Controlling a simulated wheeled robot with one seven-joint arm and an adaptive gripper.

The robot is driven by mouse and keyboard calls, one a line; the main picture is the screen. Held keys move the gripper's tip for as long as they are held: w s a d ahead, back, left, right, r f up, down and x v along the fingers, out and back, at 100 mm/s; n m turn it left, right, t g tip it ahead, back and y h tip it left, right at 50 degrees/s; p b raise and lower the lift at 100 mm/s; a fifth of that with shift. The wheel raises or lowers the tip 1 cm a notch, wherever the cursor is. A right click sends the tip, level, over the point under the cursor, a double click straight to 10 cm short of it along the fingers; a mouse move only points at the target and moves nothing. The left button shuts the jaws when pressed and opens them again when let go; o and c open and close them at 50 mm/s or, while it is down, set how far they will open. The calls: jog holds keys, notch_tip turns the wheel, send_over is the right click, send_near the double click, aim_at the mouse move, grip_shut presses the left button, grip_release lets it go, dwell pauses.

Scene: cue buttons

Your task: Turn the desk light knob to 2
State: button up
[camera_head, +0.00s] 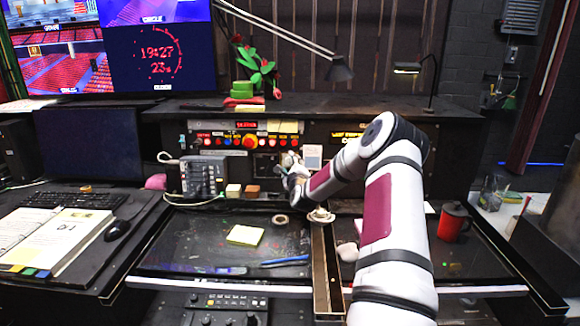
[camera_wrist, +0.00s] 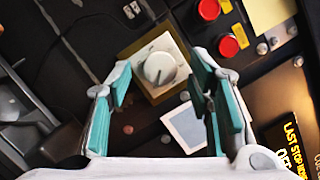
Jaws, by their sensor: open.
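The knob (camera_wrist: 160,68) is a round light-grey dial with a raised grip bar, on a square cream plate (camera_wrist: 142,50) fixed to the dark panel. It shows in the wrist view at upper centre; no number on it is readable. My gripper (camera_wrist: 165,88) is open, its two teal-padded fingers on either side of the knob's lower edge, with a gap to it; contact does not show. In the head view my gripper (camera_head: 292,172) is small, in front of the panel's middle, and it hides the knob there.
Red buttons (camera_wrist: 228,46) sit right of the knob, with a lit display (camera_wrist: 292,150) at lower right. A white card (camera_wrist: 185,128) is below the knob. In the head view a grey phone-like device (camera_head: 203,176) stands left of my gripper, and a desk lamp (camera_head: 340,68) hangs above.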

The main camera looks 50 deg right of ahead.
grip_shut()
